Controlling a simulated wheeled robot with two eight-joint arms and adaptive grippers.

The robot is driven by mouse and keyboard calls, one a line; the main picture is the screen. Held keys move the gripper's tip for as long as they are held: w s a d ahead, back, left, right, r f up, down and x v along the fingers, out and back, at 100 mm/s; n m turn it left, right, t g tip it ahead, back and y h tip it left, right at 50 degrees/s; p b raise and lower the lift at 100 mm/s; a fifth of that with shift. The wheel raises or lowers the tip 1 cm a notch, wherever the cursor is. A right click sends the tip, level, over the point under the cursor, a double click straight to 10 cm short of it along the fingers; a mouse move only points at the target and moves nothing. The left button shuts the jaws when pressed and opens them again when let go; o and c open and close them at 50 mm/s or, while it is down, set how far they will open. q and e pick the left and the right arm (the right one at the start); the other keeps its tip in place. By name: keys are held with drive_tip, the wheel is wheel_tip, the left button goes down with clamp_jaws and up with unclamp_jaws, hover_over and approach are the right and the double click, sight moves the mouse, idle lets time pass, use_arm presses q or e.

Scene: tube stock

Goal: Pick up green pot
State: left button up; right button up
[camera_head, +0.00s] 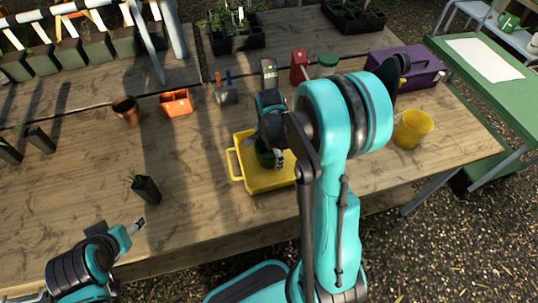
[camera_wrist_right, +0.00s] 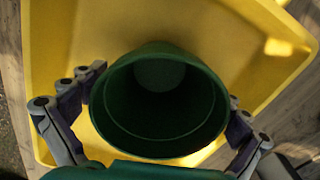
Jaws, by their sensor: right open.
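The dark green pot (camera_wrist_right: 160,108) stands in the yellow tray (camera_wrist_right: 262,82), its open mouth facing the right wrist camera. In the head view, a small part of the green pot (camera_head: 265,157) shows in the yellow tray (camera_head: 240,172), the rest hidden by my right arm. My right gripper (camera_wrist_right: 165,92) is open, with one finger on each side of the pot; I cannot tell whether they touch it. My left gripper (camera_head: 130,229) is at the lower left of the head view, far from the pot; its jaw state is unclear.
An orange caddy (camera_head: 176,103), a brown pot (camera_head: 127,110) and a black seedling pot (camera_head: 146,189) stand left of the tray. A yellow bucket (camera_head: 412,129) and a purple box (camera_head: 410,66) are to the right.

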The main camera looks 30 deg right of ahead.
drive_tip(key=shift+r, duration=0.1)
drive_tip(key=c, duration=1.2)
